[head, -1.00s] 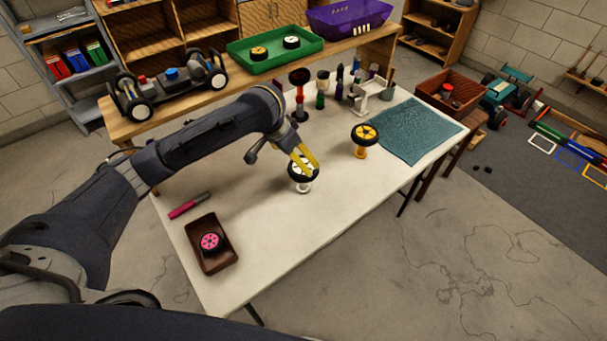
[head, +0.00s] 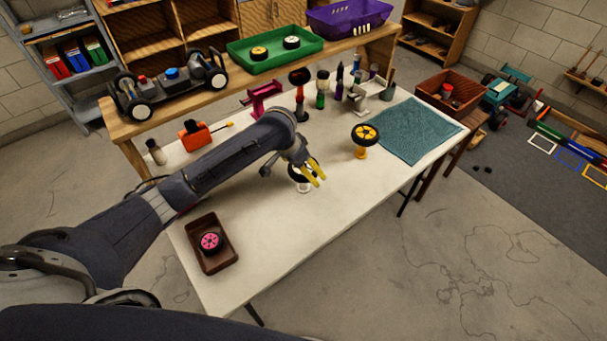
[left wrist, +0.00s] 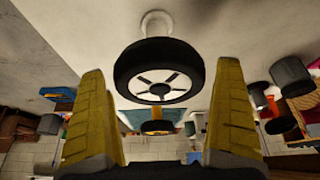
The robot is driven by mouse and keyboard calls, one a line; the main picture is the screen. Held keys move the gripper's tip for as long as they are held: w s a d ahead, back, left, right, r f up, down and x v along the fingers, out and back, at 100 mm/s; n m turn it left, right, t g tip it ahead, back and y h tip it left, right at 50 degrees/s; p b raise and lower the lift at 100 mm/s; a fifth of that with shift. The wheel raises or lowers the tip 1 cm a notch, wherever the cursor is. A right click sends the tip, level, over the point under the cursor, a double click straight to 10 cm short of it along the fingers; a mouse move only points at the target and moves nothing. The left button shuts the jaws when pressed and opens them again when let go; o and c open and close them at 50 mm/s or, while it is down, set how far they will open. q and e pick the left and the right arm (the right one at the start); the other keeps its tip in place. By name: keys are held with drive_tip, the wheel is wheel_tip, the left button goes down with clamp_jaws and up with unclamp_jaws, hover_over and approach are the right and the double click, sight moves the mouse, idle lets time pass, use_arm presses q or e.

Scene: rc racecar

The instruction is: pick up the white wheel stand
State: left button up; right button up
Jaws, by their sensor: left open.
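The white wheel stand (head: 304,188) stands upright near the middle of the table, with a black-tyred, white-hubbed wheel (head: 293,174) on top. My left gripper (head: 318,172) partly hides the wheel and stand. In the left wrist view, the wheel (left wrist: 158,72) appears between the two yellow fingers of my open left gripper (left wrist: 163,75), with clear gaps on both sides. The white stand's round base (left wrist: 156,21) shows above the wheel there. I cannot tell how far past the fingertips the wheel lies. My right gripper is not in view.
A yellow stand with a wheel (head: 365,138) is to the right, near a teal mat (head: 415,132). A brown tray (head: 227,260) holds a pink wheel (head: 210,241) at front left. Bottles and tools line the back. The table's front right is clear.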

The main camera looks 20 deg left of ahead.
use_arm(q)
drive_tip(key=shift+c, duration=0.2)
drive_tip(key=c, duration=1)
drive_tip(key=shift+o, duration=0.2)
drive_tip(key=shift+r, duration=0.15)
